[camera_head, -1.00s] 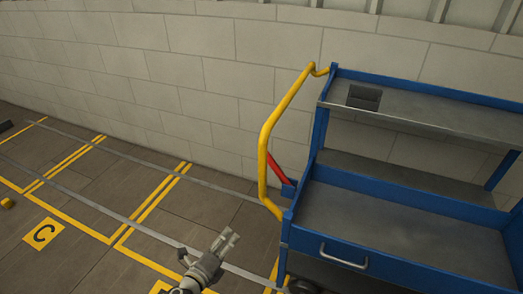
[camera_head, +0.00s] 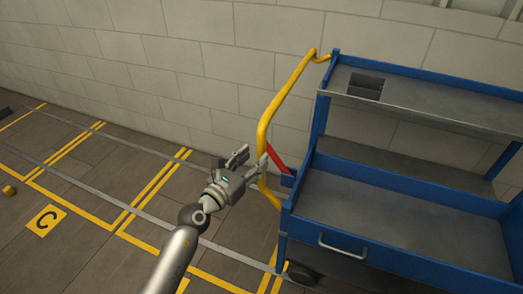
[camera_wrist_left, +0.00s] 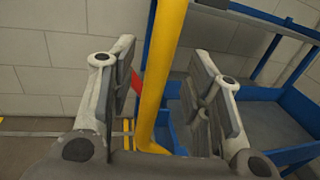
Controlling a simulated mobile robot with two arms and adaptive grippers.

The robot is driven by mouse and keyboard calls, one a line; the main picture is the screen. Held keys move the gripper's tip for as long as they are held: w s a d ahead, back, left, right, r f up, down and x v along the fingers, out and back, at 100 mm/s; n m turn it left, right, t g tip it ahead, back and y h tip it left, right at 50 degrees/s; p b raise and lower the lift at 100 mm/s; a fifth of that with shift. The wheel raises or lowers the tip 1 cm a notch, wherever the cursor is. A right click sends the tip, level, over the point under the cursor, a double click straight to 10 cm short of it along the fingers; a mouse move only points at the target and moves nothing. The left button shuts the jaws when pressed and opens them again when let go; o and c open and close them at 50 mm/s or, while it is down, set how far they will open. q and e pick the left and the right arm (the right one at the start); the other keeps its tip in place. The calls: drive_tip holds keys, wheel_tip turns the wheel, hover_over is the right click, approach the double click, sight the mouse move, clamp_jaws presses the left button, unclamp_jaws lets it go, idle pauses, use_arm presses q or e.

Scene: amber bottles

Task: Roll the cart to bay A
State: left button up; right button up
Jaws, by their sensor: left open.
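The blue cart (camera_head: 385,257) with grey shelves stands at the right in the head view, against the wall side. Its yellow handle (camera_head: 281,94) rises on the cart's left end. A red lever (camera_head: 277,164) sits beside the handle at the cart's corner post. My left gripper (camera_head: 251,157) is open at the handle's lower part. In the left wrist view the handle (camera_wrist_left: 163,70) stands between the two spread fingers, with gaps on both sides. The red lever (camera_wrist_left: 136,83) shows partly behind the left finger. My right gripper is not in view.
Yellow floor lines mark bays on the left, with a yellow C sign (camera_head: 46,220) in one. No A sign shows. A small yellow object (camera_head: 9,190) lies at the left edge. A block wall (camera_head: 170,70) runs behind. The floor left of the cart is clear.

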sight(259, 154)
use_arm(q)
drive_tip(key=shift+x, duration=2.35)
clamp_jaws()
